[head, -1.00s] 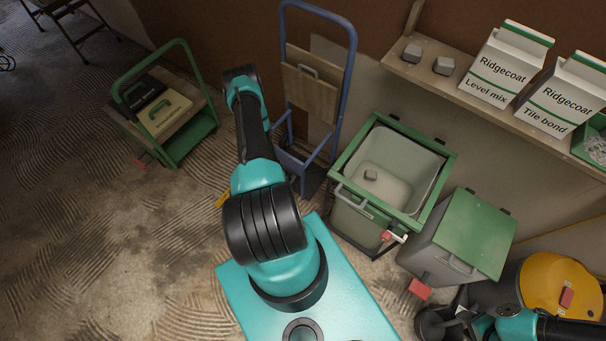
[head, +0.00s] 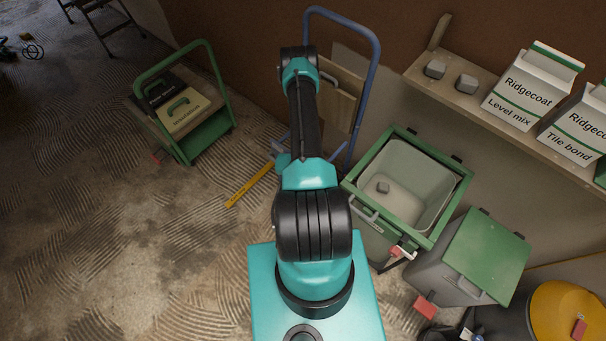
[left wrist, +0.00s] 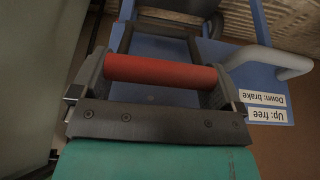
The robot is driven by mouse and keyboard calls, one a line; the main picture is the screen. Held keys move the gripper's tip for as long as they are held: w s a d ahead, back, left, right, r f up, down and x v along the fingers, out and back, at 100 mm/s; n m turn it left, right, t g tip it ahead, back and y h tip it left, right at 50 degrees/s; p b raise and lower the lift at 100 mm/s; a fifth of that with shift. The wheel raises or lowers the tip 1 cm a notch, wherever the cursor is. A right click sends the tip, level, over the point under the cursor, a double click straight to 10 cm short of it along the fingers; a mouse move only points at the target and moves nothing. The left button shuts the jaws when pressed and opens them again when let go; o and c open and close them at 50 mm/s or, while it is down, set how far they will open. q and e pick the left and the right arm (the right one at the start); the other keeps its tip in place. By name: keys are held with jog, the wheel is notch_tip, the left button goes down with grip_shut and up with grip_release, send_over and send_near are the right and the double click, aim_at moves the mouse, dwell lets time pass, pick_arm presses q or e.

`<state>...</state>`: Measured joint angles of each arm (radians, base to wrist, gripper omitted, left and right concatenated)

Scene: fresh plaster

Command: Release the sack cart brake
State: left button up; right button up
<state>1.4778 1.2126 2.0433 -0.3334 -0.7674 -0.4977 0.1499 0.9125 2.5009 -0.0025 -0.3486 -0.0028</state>
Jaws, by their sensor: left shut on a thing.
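The blue sack cart (head: 375,75) stands against the wall behind my left arm in the head view, with a tan board on it. In the left wrist view my left gripper (left wrist: 158,85) is shut on a red bar (left wrist: 160,71), which lies across between the two fingers. A dark frame runs from the bar to the blue cart plate (left wrist: 165,45). A label (left wrist: 263,107), upside down, reads "Up: free" and "Down: brake". I cannot tell whether the bar is up or down.
A green-framed bin (head: 455,195) with a grey tub stands right of the cart, beside a green-lidded bin (head: 487,255). A green trolley (head: 208,135) stands left. A yellow strip (head: 250,185) lies on the floor. A shelf (head: 445,88) holds cartons. Floor at left is open.

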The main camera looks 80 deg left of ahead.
pick_arm(q)
jog(key=o, duration=0.9)
jog(key=v, duration=1.7)
jog(key=shift+d+r, duration=0.1)
jog(key=shift+r, duration=0.1)
